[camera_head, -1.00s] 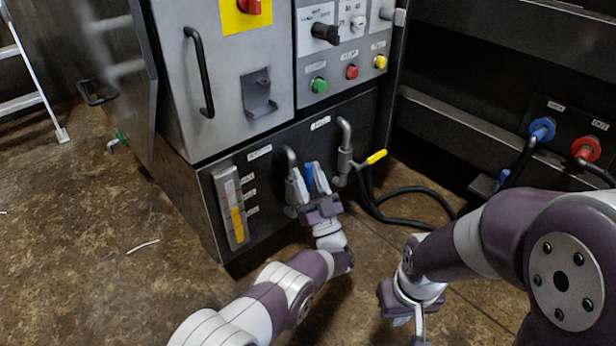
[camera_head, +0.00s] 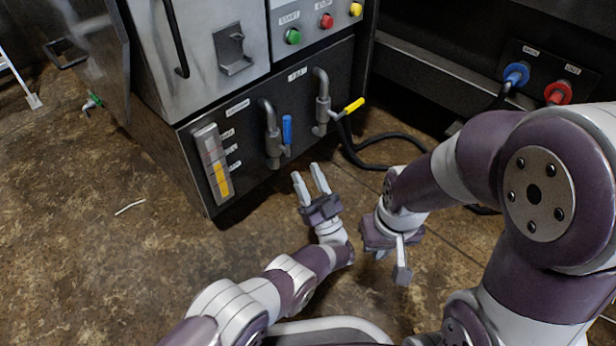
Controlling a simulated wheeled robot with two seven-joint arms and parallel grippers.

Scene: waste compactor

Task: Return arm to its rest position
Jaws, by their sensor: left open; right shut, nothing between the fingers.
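My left gripper (camera_head: 310,182) is open and empty, in front of the lower black panel of the compactor. Its fingers point up toward the panel, apart from the blue-handled valve (camera_head: 287,130). That blue handle stands upright beside its grey pipe. My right gripper (camera_head: 401,272) hangs to the right of the left one, pointing down over the floor, shut and empty. My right arm's large links fill the right side of the view.
The yellow-handled valve (camera_head: 352,106) is on the same panel, with a black hose (camera_head: 372,163) beside it. A level gauge (camera_head: 213,165) is at the panel's left. Blue (camera_head: 516,74) and red (camera_head: 558,92) couplings sit at the back right. The floor at left is mostly clear.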

